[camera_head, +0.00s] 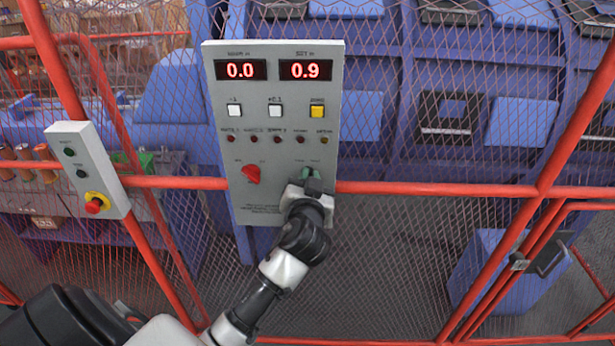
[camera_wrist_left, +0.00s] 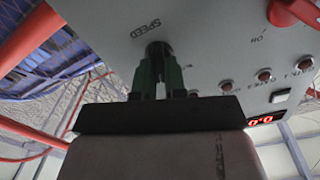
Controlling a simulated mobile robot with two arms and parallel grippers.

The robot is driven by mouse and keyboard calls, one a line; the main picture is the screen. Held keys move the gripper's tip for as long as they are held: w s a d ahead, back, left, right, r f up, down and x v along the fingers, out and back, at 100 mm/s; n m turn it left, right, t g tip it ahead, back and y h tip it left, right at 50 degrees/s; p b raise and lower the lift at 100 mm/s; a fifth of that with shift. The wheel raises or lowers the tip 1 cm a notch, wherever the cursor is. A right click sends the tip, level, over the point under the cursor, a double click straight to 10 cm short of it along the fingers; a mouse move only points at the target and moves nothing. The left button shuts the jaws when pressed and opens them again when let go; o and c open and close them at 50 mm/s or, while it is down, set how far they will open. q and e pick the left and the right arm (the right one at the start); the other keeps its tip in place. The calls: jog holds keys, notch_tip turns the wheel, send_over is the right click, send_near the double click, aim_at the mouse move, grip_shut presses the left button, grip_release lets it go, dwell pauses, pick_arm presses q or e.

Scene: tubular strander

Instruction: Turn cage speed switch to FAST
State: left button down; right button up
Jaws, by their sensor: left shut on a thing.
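The cage speed switch (camera_wrist_left: 158,48) is a dark round knob on the grey control panel (camera_head: 262,215), beside the printed word SPEED in the left wrist view. My left gripper (camera_head: 306,175) reaches up to the panel's lower right. Its green fingers (camera_wrist_left: 158,75) are shut on the switch, one on each side. The fingers and wrist hide most of the switch in the head view, and I cannot read its position. My right gripper is not in view.
A red rotary knob (camera_head: 251,174) sits left of the switch. A box with a red emergency button (camera_head: 94,205) is at left. Red rails (camera_head: 430,189) and mesh stand before the blue machine.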

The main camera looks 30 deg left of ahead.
pick_arm(q)
jog(key=shift+m, duration=0.9)
jog(key=c, duration=1.2)
grip_release()
jog(key=b+v, duration=0.3)
jog(key=v, duration=0.7)
jog(key=shift+s+d, duration=0.25)
jog(key=shift+d, duration=0.1)
jog(key=shift+f, duration=0.1)
